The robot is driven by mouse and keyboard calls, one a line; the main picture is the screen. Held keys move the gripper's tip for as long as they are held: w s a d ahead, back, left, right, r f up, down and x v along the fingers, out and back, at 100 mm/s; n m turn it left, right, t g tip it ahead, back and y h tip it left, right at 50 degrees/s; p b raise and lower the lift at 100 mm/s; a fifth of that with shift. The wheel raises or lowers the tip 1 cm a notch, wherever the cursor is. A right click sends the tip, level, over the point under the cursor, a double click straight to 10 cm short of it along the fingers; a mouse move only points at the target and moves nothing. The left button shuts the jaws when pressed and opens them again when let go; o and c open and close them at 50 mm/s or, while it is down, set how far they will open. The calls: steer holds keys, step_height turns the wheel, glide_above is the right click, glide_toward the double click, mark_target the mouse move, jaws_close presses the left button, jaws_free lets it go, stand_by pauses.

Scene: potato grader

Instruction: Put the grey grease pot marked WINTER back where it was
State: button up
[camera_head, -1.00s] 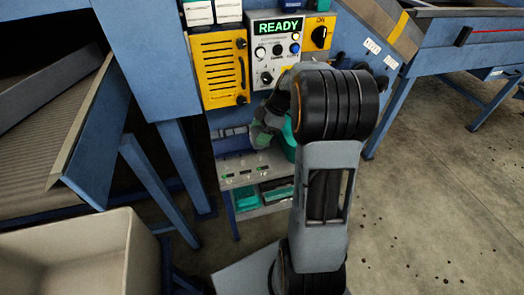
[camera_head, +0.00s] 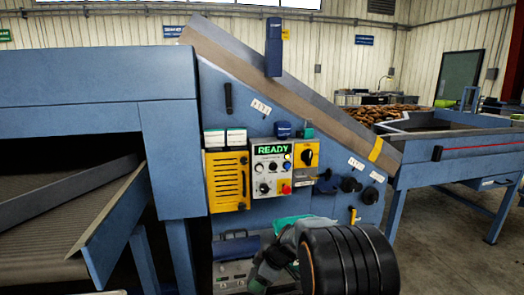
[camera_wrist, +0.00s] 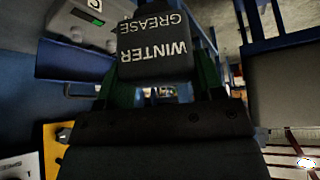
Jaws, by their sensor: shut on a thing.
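The dark grey grease pot (camera_wrist: 152,62) shows in the wrist view with the white words WINTER and GREASE upside down. My gripper (camera_wrist: 165,82) is shut on it, with a green-lined finger on either side. In the head view my gripper (camera_head: 262,277) is low in the picture, in front of the grader's lower shelf area, and my black arm joint covers much of that spot. I cannot make out the pot in the head view.
The control panel (camera_head: 272,168) reads READY, beside a yellow vented box (camera_head: 228,180). A blue case (camera_head: 236,247) stands below, left of my gripper. Knobs (camera_head: 349,185) stick out at the right. The grader's sloped conveyor (camera_head: 60,220) is at the left.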

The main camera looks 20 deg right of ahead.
steer(key=s+a+f+m+t+h, duration=0.1)
steer(key=a+f+m+t+h, duration=0.1)
steer(key=a+f+m+h, duration=0.2)
step_height(320, 180, down, 4)
steer(key=a+m, duration=0.1)
steer(key=m, duration=0.5)
steer(key=shift+s+a+m+h, duration=0.2)
steer(key=shift+m+h, duration=0.1)
steer(key=shift+h, duration=0.1)
steer(key=shift+a+r, duration=0.1)
